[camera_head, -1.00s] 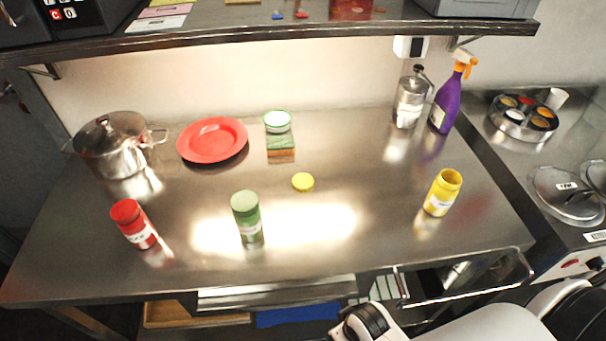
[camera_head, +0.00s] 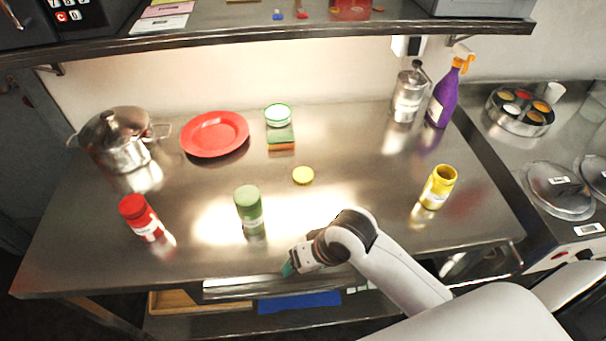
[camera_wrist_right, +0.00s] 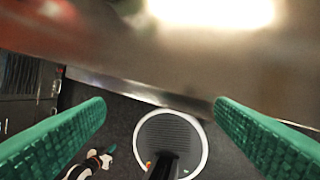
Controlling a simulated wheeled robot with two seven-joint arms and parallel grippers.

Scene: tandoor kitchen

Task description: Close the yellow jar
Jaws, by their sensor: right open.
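The yellow jar (camera_head: 438,187) stands upright and open-topped on the right part of the steel table. The yellow lid (camera_head: 303,175) lies flat near the table's middle, apart from the jar. My right gripper (camera_head: 289,268) is at the table's front edge, in front of the lid and well left of the jar. In the right wrist view its two green fingers (camera_wrist_right: 160,130) are spread wide with nothing between them.
A green jar (camera_head: 249,207) and a red jar (camera_head: 141,217) stand left of the lid. A red plate (camera_head: 215,134), a bowl (camera_head: 278,115) on sponges, a pot (camera_head: 117,142), a metal dispenser (camera_head: 409,93) and a purple spray bottle (camera_head: 444,98) stand further back. A shelf (camera_head: 300,37) overhangs the rear.

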